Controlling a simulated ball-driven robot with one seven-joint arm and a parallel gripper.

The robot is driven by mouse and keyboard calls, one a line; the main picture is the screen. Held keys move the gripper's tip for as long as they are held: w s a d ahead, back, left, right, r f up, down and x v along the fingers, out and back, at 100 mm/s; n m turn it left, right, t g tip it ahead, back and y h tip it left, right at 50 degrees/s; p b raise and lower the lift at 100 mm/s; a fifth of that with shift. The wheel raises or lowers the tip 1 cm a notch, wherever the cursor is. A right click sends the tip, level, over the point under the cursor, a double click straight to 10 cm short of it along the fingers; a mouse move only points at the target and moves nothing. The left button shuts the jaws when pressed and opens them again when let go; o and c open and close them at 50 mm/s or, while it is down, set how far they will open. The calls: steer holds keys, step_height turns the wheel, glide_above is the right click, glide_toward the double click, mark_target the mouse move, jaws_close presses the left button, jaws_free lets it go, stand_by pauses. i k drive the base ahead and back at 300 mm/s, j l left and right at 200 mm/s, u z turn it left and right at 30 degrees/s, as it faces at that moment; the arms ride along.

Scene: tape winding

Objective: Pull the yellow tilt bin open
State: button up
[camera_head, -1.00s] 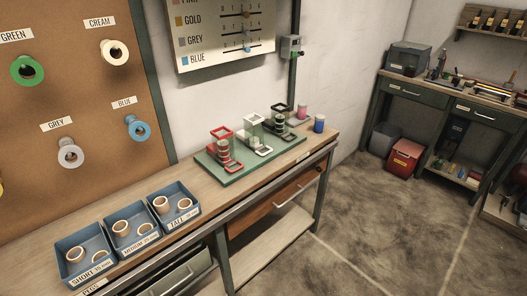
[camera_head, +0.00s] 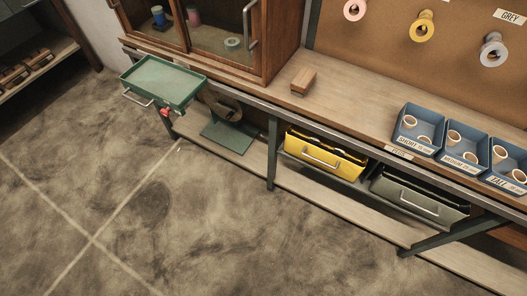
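The yellow tilt bin (camera_head: 323,160) is under the workbench, right of the middle of the head view. It has a grey bar handle (camera_head: 320,157) across its front. Its front face leans outward a little and a dark gap shows along its top edge; I cannot tell how far it is tilted. My gripper is not in view, and nothing touches the bin.
A grey bin (camera_head: 418,194) with a handle hangs right of the yellow one. A green tray (camera_head: 163,80) juts out at the left. A lower shelf (camera_head: 310,190) runs beneath the bins. Blue boxes (camera_head: 418,130) stand on the bench. The floor in front is clear.

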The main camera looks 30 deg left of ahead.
mark_target(349, 167)
steer(key=u, duration=0.5)
steer(key=i+l+u, duration=0.2)
steer(key=i+u, duration=0.15)
steer(key=i+l+u, duration=0.4)
steer(key=i, duration=0.15)
steer(key=j, duration=0.1)
